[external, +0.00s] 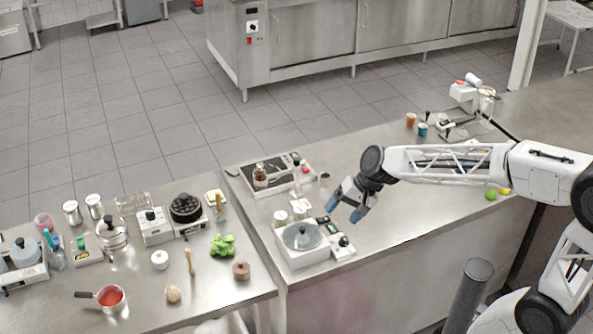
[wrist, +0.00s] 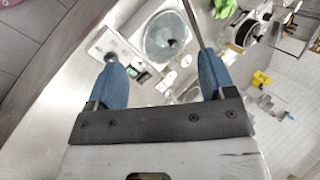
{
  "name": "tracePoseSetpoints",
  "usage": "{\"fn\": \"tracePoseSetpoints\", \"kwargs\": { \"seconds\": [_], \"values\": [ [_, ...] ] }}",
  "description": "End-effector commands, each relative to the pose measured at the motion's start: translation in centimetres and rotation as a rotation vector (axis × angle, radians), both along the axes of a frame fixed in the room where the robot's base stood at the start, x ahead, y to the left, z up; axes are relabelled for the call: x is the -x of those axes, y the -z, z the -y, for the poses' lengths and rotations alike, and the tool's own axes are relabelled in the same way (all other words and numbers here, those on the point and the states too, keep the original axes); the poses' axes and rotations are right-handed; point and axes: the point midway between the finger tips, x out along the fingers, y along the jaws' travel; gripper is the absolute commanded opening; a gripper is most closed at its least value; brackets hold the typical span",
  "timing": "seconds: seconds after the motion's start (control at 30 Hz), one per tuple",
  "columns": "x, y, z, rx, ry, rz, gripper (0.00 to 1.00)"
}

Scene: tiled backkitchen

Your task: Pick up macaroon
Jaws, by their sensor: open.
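I cannot pick out a macaroon for certain in either view. A small round tan item (external: 173,294) lies on the left counter, and a squat reddish-brown item (external: 240,270) sits to its right; either's identity is unclear. My gripper (external: 347,207) is above the right counter, just right of the white appliance. It is far from both items. In the wrist view my gripper (wrist: 159,60) shows two blue fingers spread wide, with nothing held between them.
The white appliance (external: 284,250) with a glass lid (wrist: 168,38) stands below and left of my gripper. Small white jars (external: 281,217) and a flat scale-like device (external: 245,178) are behind it. Green leaves (external: 222,245) lie on the left counter. The counter under my forearm is largely clear.

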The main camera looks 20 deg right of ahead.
Motion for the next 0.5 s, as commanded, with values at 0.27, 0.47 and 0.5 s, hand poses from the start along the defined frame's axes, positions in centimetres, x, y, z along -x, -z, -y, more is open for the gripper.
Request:
{"fn": "tracePoseSetpoints", "kwargs": {
  "seconds": [0.27,0.47,0.5],
  "values": [
    [-4.0,1.3,-10.1,-0.242,0.151,-0.166,0.76],
    [-6.2,2.8,-17.1,-0.392,0.276,-0.308,0.76],
    [-6.6,3.2,-18.5,-0.419,0.302,-0.337,0.76]
  ]
}}
